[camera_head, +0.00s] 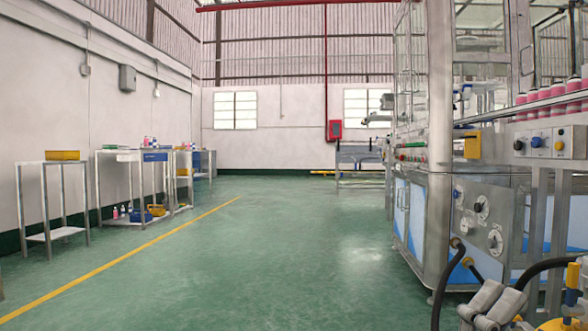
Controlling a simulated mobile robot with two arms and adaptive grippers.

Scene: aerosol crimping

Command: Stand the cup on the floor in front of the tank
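I see no cup that I can make out, on the floor (290,240) or elsewhere. No thing here is clearly a tank. At the bottom right edge there is a yellow-topped piece of equipment (572,300), cut off by the frame, and I cannot tell what it is.
A large machine (440,140) with glass and steel panels fills the right side. Steel tables (52,200) line the left wall, with a yellow bin (62,155) on the nearest. A yellow line (130,260) crosses the green floor. The middle floor is clear.

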